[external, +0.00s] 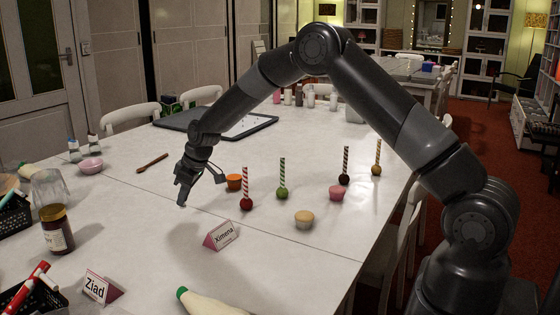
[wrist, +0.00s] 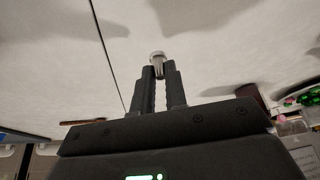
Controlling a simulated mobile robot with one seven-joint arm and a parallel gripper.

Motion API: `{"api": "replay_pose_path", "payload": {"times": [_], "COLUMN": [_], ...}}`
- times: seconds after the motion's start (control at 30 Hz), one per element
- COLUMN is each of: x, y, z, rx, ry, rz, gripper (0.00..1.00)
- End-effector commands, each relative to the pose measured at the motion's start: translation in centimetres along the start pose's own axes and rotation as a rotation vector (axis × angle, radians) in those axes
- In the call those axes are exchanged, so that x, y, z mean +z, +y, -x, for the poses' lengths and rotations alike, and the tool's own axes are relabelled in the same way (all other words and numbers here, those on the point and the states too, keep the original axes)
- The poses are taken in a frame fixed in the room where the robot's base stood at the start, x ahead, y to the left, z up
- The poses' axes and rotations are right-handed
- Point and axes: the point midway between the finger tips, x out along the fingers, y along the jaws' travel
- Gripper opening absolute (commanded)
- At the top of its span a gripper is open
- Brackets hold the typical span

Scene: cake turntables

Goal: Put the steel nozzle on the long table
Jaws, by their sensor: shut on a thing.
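The steel nozzle (wrist: 157,56) shows in the wrist view as a small, pale metallic piece between my fingertips. My gripper (wrist: 160,72) is shut on it.
The Ximena card (external: 221,235) stands in front. A wooden stick (external: 152,162) lies behind left. The tabletop left of my gripper is clear.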

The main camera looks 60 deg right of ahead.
Motion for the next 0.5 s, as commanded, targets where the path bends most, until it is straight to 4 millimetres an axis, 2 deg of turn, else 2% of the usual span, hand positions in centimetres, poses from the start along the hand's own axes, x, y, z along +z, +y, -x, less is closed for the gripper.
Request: {"api": "replay_pose_path", "payload": {"times": [0.17,0.4,0.5], "x": [-0.1,1.1,1.2], "y": [-0.4,-0.4,-0.4], "z": [-1.0,-4.0,-4.3], "rx": [0.000,-0.001,0.000], "ry": [-0.001,-0.002,0.000], "rz": [-0.001,-0.001,-0.001], "gripper": [0.00,0.00,0.00]}}
